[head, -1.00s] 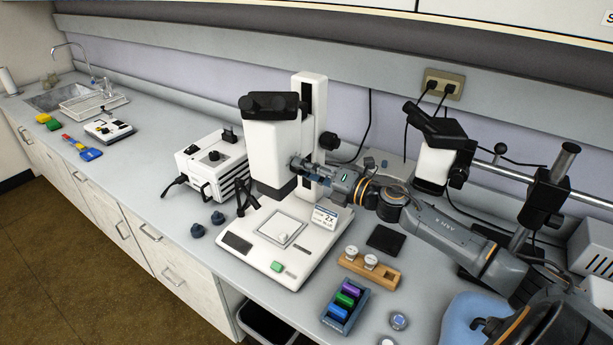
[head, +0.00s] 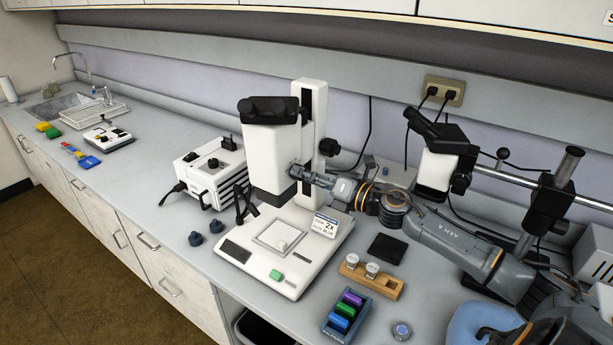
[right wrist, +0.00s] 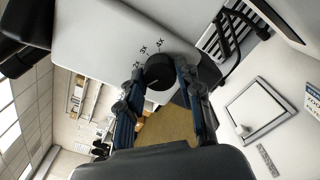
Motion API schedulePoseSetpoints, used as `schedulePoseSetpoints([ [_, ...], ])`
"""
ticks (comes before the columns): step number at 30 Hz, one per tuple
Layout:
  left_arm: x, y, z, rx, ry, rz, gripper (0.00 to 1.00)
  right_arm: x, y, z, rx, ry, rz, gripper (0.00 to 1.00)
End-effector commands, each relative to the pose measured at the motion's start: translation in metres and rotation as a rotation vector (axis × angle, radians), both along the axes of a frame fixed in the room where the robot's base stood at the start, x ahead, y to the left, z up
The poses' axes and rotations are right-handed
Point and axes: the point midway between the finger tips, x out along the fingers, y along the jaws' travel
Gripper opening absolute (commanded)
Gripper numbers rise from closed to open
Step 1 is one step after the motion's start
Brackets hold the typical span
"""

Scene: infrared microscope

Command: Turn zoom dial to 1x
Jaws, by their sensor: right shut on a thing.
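The white microscope (head: 272,155) stands on its base at the middle of the head view, with black eyepieces on top. Its black zoom dial (right wrist: 158,70) sits on the side of the white head, with magnification marks, 3X among them, printed around it. A faint light line shows on the dial; which mark it meets is unclear. My right gripper (head: 299,172) reaches in from the right; its two fingers are shut on the dial, one on each side, in the right wrist view (right wrist: 160,76). A small card (head: 326,225) on the base reads 2X. My left gripper is not in view.
A white box unit (head: 210,172) stands left of the microscope, with two dark knobs (head: 206,233) in front. A wooden holder (head: 371,281), a rack of coloured blocks (head: 346,315) and a dark pad (head: 387,247) lie to the right. A second microscope (head: 438,165) stands behind my arm.

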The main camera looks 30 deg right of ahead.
Motion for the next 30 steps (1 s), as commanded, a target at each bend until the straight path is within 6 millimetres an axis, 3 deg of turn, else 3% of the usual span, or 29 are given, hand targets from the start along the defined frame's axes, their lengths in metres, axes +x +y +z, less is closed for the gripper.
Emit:
schedulePoseSetpoints([
  [1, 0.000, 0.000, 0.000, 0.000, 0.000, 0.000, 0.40, 0.000, 0.001, -0.002, -0.002, 0.002, 0.003, 0.04],
  [2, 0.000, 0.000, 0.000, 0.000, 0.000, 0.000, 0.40, 0.000, 0.001, -0.002, -0.002, 0.002, 0.003, 0.37],
  [5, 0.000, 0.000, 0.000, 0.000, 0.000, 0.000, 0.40, 0.000, 0.001, -0.002, -0.001, 0.003, 0.003, 0.57],
  [17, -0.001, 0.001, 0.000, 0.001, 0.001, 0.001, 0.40, -0.003, -0.001, -0.001, 0.001, 0.003, 0.001, 0.58],
  [30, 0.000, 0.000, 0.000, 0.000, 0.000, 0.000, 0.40, -0.057, -0.023, -0.004, 0.002, 0.007, 0.000, 0.58],
])
